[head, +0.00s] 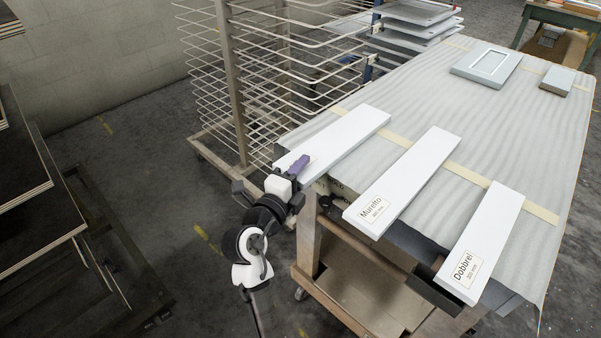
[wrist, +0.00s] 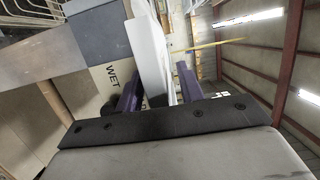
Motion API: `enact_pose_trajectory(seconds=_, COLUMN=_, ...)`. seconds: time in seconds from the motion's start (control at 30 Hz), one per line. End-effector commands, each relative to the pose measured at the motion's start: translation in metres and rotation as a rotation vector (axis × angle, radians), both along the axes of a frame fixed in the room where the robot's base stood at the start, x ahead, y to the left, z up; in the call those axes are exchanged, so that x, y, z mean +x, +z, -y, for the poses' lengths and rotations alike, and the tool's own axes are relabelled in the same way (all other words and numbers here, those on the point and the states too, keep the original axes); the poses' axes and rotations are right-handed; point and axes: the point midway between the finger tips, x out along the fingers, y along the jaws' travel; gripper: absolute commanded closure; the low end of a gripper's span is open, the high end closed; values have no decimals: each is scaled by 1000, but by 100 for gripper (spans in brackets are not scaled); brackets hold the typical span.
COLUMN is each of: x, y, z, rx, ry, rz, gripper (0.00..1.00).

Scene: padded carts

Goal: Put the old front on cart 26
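Three long white fronts lie on a padded cart (head: 430,205). The left front (head: 350,135) has its near end at my gripper (head: 297,168). The middle front (head: 412,180) is labelled "Muretto" and the right front (head: 490,235) "Dobbrei". A grey framed panel (head: 487,63) lies at the cart's far end. I cannot tell which piece is the old front, and no number 26 is legible. In the wrist view, the purple fingers of my gripper (wrist: 158,90) stand on both sides of the white front (wrist: 150,50). Whether both fingers press on it is unclear.
A small grey block (head: 556,81) lies beside the framed panel. A wire drying rack (head: 238,80) stands close behind the cart's left side, with stacked grey panels (head: 415,22) beyond. Dark shelving (head: 35,200) stands at left. The floor between is clear.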

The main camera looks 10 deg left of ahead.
Motion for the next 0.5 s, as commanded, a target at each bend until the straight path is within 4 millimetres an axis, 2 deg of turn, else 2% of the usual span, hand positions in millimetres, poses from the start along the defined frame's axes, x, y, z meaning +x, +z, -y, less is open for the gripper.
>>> enact_pose_trajectory(seconds=0.33, x=-2, y=-2, z=-1, rx=1, ry=1, rz=-4, gripper=57)
enact_pose_trajectory(seconds=0.5, x=-20, y=-5, z=-10, rx=1, ry=5, rz=-3, gripper=57)
